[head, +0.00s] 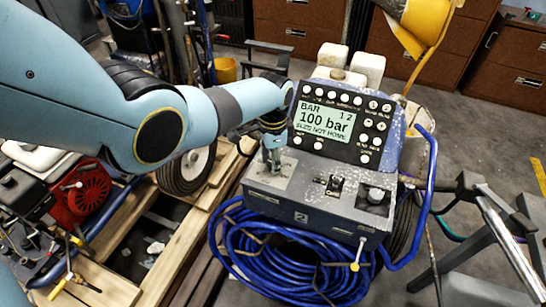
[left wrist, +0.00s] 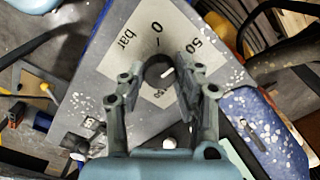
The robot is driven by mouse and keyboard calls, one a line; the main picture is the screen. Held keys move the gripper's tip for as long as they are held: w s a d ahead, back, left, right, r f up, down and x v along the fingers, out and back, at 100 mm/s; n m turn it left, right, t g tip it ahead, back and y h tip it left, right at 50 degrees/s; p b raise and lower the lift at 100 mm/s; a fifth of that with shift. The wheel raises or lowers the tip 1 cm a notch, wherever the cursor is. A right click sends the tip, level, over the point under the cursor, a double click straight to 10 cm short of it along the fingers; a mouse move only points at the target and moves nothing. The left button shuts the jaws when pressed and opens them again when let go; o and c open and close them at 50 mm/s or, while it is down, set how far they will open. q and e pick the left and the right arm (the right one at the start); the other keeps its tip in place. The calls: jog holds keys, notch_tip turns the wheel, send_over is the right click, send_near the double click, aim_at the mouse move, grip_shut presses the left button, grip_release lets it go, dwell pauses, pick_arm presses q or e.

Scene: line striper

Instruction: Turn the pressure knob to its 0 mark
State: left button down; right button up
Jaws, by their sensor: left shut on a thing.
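The pressure knob (left wrist: 157,70) is a dark round knob with a white pointer line, on a pale dial plate (left wrist: 130,55) marked 0, 50 and bar. In the left wrist view the pointer slants up and right, toward the 50 side rather than the 0. My left gripper (head: 272,160) reaches down to the left end of the grey control panel (head: 300,207). Its fingers (left wrist: 160,80) are shut on the knob, one on each side. In the head view the gripper hides the knob. The display (head: 323,120) reads 100 bar. My right gripper is not in view.
Coiled blue hose (head: 290,265) hangs below. A blue tube handle (head: 425,200) rises at right. A red engine (head: 85,190) and wooden pallet boards stand at left.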

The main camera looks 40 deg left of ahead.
pick_arm(q)
jog(key=n+p, duration=0.1)
jog(key=n, duration=0.4)
jog(key=shift+r+n, duration=0.1)
jog(key=shift+n, duration=2.5)
jog(key=shift+p, duration=0.3)
jog(key=c, duration=0.9)
grip_release()
jog(key=shift+c, duration=0.2)
notch_tip(320, 180, up, 12)
